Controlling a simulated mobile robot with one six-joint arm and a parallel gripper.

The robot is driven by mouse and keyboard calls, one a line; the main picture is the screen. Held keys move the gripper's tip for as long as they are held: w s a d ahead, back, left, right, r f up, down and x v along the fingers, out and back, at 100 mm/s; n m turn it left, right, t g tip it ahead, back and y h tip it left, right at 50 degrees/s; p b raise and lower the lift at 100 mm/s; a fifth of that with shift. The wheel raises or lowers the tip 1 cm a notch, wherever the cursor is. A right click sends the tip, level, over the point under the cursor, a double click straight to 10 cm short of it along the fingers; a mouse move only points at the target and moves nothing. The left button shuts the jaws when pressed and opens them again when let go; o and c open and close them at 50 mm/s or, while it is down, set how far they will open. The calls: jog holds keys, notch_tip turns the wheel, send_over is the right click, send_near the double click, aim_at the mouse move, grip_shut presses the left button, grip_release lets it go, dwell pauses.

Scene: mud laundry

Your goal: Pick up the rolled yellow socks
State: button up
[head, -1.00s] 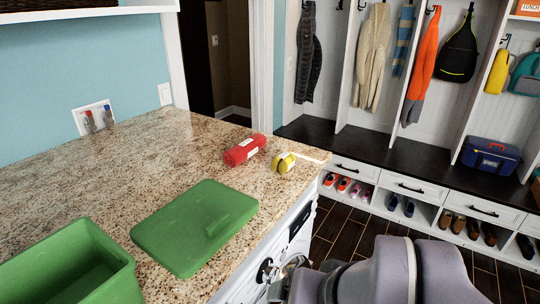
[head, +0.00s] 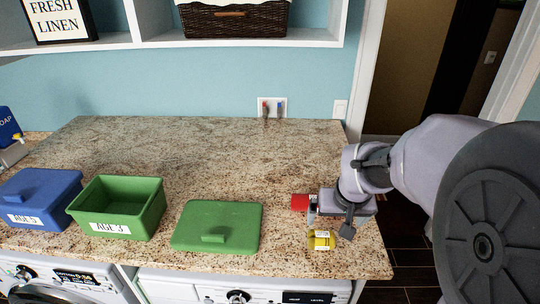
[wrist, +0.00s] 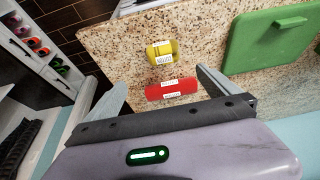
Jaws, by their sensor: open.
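The rolled yellow socks (head: 321,240), with a white label, lie on the granite counter near its front right edge. In the wrist view the yellow roll (wrist: 162,52) lies beyond the red roll (wrist: 172,89), apart from it. My gripper (head: 330,220) is over the counter's right end, close to both rolls. In the wrist view its two fingers are spread wide and the gripper (wrist: 162,92) is open and empty. The red roll lies between the fingertips as seen from the wrist, but I cannot tell the height above it. In the head view my gripper partly hides the red roll (head: 300,202).
A green lid (head: 217,226) lies flat left of the socks. An open green bin (head: 119,207) labelled AGE 3 and a lidded blue bin (head: 40,199) stand further left. The counter (head: 220,150) behind them is clear. A shelf (head: 240,47) hangs above.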

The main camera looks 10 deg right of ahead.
aim_at(323, 236)
jog(key=x, duration=0.5)
jog(key=b+x, duration=0.1)
jog(key=x, duration=0.5)
jog(key=a+x, duration=0.1)
jog(key=x, duration=0.4)
jog(key=shift+f+b, duration=0.35)
jog(key=shift+b, duration=0.05)
jog(key=shift+s+r, duration=0.1)
jog(key=shift+s, duration=0.05)
jog(key=shift+c, duration=0.7)
jog(key=c, duration=1.3)
jog(key=shift+o, duration=0.2)
jog(key=shift+r, duration=0.1)
